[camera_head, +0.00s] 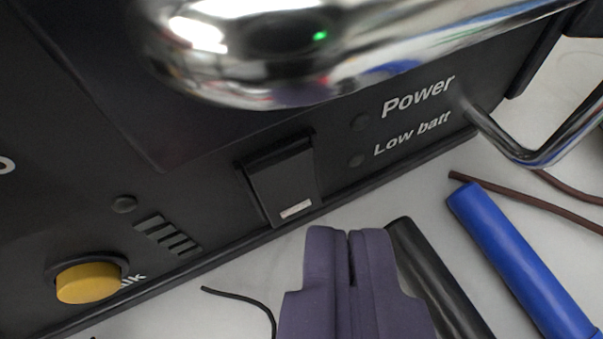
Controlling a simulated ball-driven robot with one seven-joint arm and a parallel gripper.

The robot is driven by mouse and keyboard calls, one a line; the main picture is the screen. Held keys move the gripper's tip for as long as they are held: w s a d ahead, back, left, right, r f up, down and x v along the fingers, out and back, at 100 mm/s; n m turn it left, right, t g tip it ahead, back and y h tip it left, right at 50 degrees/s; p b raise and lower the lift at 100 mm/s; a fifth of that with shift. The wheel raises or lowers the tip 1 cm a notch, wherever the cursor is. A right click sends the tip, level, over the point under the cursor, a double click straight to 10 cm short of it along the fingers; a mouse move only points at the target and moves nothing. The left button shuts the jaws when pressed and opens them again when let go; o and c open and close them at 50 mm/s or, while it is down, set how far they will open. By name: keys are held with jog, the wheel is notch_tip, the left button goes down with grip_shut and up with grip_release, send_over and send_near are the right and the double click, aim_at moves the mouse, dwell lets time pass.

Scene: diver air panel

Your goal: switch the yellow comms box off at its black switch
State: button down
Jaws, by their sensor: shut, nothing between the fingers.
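The front panel of the comms box (215,190) fills the upper left of the view and looks black here; no yellow casing shows. A black rocker switch (282,184) with a small pale mark near its lower end sits low on the panel, left of the "Power" and "Low batt" labels. My gripper (350,236) is purple, shut and empty. Its fingertips are below and right of the switch in the picture, apart from it. A green glint (319,36) shows on the shiny metal bar; I cannot tell its source.
A chrome bar (270,60) crosses the top in front of the panel. A yellow knob (88,282) is at lower left. A blue cylinder (520,258), a black cylinder (436,278) and thin wires (520,195) lie on the pale surface at right.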

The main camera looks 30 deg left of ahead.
jog(key=shift+d, duration=0.1)
jog(key=shift+s+d+f, duration=0.15)
jog(key=shift+s+d, duration=0.7)
jog(key=shift+s, duration=0.05)
jog(key=shift+s+d+f, duration=0.15)
jog(key=shift+s+d, duration=0.65)
jog(key=shift+s, duration=0.05)
notch_tip(320, 180, up, 32)
jog(key=d+r+t+h, duration=0.1)
jog(key=d+t+h, duration=0.1)
jog(key=h, duration=0.2)
jog(key=s+a+r+m+t, duration=0.1)
jog(key=s+r, duration=1.1)
jog(key=r, duration=0.2)
jog(key=s+a+r+m, duration=0.1)
jog(key=s+a+r, duration=0.1)
jog(key=s+r, duration=1)
notch_tip(320, 180, up, 3)
jog(key=shift+r+m+t+y, duration=0.15)
jog(key=shift+m+t+y, duration=0.15)
jog(key=shift+t, duration=0.1)
